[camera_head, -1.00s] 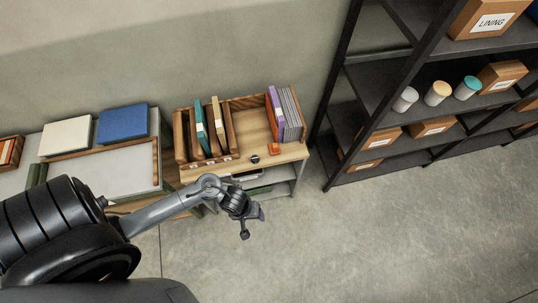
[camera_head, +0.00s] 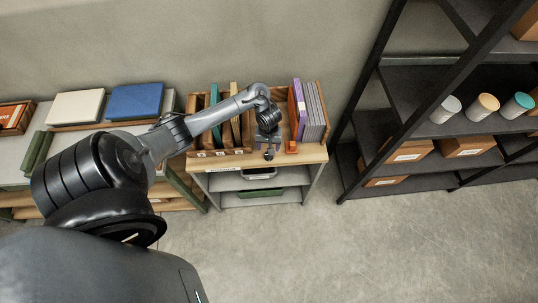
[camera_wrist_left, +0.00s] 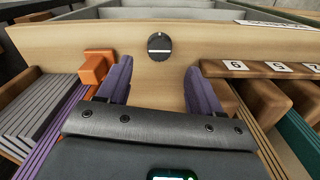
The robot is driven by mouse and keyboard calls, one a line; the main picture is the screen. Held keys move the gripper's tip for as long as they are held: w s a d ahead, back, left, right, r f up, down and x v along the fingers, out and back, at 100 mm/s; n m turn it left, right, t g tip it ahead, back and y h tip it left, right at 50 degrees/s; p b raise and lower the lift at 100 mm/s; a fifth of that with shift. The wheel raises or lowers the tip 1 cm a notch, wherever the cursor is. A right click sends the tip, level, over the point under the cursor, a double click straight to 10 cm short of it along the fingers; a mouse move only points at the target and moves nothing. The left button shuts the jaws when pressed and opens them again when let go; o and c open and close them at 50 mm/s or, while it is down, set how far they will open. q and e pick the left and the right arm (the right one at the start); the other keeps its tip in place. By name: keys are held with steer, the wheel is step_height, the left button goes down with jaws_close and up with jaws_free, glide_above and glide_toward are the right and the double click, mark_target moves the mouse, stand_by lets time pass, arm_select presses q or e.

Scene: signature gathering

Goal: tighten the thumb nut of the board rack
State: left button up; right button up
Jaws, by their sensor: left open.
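The black round thumb nut (camera_wrist_left: 159,46) with a white line across it sits on the wooden front board in the left wrist view. In the head view I cannot make it out clearly beside my gripper. My left gripper (camera_wrist_left: 158,88) is open and empty, its two purple fingers apart, with the nut beyond the gap between their tips and not touched. In the head view my left gripper (camera_head: 268,144) hangs over the front of the wooden shelf top. The board rack (camera_wrist_left: 222,68), with number labels on its front strip, stands beside it and holds upright boards. My right gripper is not seen.
An orange block (camera_head: 291,147) sits right of my gripper; it also shows near a finger in the left wrist view (camera_wrist_left: 97,66). Grey and purple folders (camera_head: 312,110) stand behind it. A black shelf unit (camera_head: 405,75) rises at the right. The floor in front is clear.

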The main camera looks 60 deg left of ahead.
arm_select(q)
steer(key=shift+f+b, duration=1.1)
steer(key=shift+f, duration=2.05)
